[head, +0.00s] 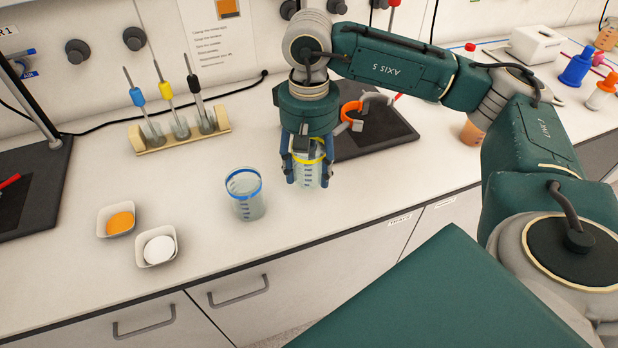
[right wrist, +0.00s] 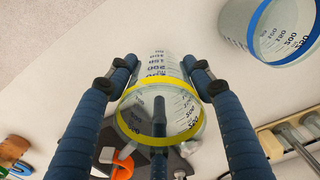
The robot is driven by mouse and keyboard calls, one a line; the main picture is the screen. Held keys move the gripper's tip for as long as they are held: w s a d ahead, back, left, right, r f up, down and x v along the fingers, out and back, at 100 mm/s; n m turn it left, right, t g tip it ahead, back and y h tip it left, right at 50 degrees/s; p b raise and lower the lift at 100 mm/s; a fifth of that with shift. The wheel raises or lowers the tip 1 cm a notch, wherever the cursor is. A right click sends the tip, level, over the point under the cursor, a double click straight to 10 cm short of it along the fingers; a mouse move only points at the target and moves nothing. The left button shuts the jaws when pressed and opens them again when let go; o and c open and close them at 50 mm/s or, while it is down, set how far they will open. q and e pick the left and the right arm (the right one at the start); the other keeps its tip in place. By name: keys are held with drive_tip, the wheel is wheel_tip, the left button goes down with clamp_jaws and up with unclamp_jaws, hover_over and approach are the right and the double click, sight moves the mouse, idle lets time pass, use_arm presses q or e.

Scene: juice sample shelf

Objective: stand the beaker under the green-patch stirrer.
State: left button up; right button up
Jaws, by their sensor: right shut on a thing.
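My right gripper (head: 307,180) is shut on a clear beaker with a yellow band (head: 308,174), gripping it from above near the front of the counter. In the right wrist view the beaker (right wrist: 160,115) sits between the two blue fingers. I cannot tell whether its base touches the counter. A second clear beaker with a blue band (head: 245,195) stands upright and apart, to the left; it also shows in the right wrist view (right wrist: 275,35). A dark stand base (head: 375,135) with an orange clamp (head: 351,112) is behind my gripper. No green patch is visible.
Another dark base (head: 45,190) is at the far left. Two small dishes, one orange (head: 117,219) and one white (head: 157,247), stand at the front left. Counter between dishes and blue-banded beaker is clear.

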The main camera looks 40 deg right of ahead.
sight(309, 181)
wheel_tip(309, 181, down, 4)
drive_tip(key=shift+r+p, duration=0.1)
drive_tip(key=shift+p, duration=0.2)
drive_tip(key=shift+f, duration=0.25)
drive_tip(key=shift+f, duration=0.15)
drive_tip(key=o, duration=1.4)
